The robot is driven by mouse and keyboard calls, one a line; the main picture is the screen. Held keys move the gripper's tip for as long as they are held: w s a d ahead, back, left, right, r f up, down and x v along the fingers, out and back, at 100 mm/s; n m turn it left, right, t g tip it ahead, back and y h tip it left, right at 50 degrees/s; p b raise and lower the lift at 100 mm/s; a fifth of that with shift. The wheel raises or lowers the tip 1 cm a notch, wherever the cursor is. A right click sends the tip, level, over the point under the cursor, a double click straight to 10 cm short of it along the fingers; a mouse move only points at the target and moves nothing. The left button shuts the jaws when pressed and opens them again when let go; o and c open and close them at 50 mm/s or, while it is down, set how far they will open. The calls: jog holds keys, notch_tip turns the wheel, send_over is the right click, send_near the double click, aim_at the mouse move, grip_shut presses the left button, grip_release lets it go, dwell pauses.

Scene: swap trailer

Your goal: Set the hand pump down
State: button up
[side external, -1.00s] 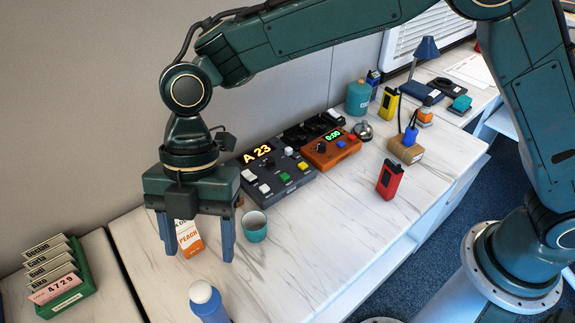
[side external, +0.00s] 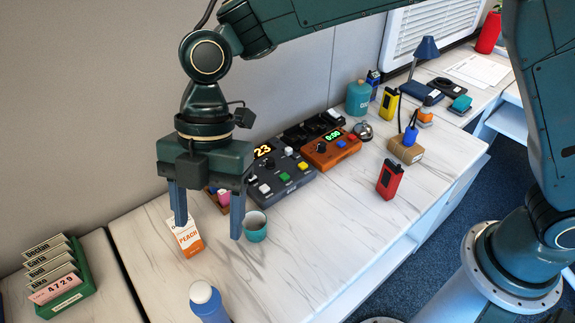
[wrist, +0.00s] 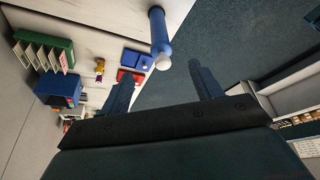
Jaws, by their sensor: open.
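My gripper (side external: 208,218) is open, with nothing between its fingers, above the left part of the marbled counter (side external: 310,245). It also shows open in the wrist view (wrist: 163,77). I cannot tell for sure which thing is the hand pump. A small blue piece with a thin black part (side external: 410,136) rests on a brown box (side external: 405,150), well right of my gripper. A blue bottle with a white cap (side external: 208,304) stands at the front and shows in the wrist view (wrist: 158,35).
A peach carton (side external: 187,238) and a teal cup (side external: 255,230) stand close to my fingers. A dark control panel (side external: 280,172) and an orange timer box (side external: 328,150) sit behind. A red device (side external: 389,179) stands to the right. The front middle of the counter is clear.

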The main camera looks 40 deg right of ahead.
jog(key=s+d+r+m+t, duration=0.1)
jog(key=d+r+m+t, duration=0.1)
jog(key=d+r+m, duration=0.35)
jog(key=d+r+m+t, duration=0.1)
jog(key=d+r+m, duration=0.1)
jog(key=d, duration=0.6)
jog(key=s+d+r+m+t, duration=0.1)
jog(key=d+r+m+t, duration=0.2)
jog(key=d, duration=0.4)
jog(key=s+d+m+t+h, duration=0.1)
jog(key=s+d+m, duration=0.5)
jog(key=d, duration=0.3)
jog(key=s+d+f+m+t+h, duration=0.1)
jog(key=s+d+m+h, duration=0.1)
jog(key=s+d+m, duration=0.5)
jog(key=shift+s+d+f+m, duration=0.15)
jog(key=shift+d+m, duration=0.7)
jog(key=shift+m, duration=0.1)
